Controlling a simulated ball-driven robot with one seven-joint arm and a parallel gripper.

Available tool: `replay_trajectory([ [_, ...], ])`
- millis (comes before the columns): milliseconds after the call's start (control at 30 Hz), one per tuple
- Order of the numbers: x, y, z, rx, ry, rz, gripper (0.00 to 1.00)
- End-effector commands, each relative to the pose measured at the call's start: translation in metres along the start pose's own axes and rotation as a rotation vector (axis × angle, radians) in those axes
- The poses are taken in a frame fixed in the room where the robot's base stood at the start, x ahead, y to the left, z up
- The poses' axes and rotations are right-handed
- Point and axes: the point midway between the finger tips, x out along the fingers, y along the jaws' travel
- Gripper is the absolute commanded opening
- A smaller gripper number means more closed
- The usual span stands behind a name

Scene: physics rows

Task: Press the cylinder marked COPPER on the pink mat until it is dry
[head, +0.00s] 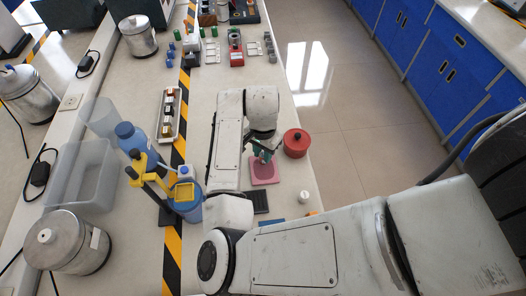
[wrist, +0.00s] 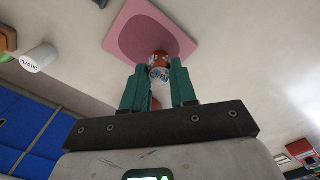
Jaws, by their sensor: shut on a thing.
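The pink mat (head: 265,171) lies on the bench beneath my gripper (head: 264,155); the wrist view shows its darker pink oval patch (wrist: 140,38). In the wrist view, my gripper (wrist: 158,88) has its green fingers shut on a small cylinder (wrist: 159,73) with a copper-brown part and a pale, marked face. The marking is too small to read. The cylinder is over the patch; I cannot tell whether it touches. In the head view the fingers and arm mostly hide it.
A dark tray (head: 257,202) lies just in front of the mat. A blue bottle (head: 132,142) and yellow-topped container (head: 185,197) stand to the left.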

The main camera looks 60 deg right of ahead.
Motion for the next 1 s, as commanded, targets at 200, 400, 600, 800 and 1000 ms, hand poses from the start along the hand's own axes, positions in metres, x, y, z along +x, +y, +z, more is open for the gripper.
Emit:
replay_trajectory([
  [200,-0.0003,-0.0001,0.0000,0.000,0.001,0.000,0.00],
  [400,0.0011,-0.0001,0.0000,0.000,0.001,0.000,0.00],
  [600,0.0039,-0.0001,0.0000,-0.001,0.001,0.000,0.00],
  [800,0.0066,-0.0002,0.0000,-0.001,0.001,0.000,0.00],
  [1000,0.0094,-0.0001,0.0000,-0.001,0.001,0.000,0.00],
])
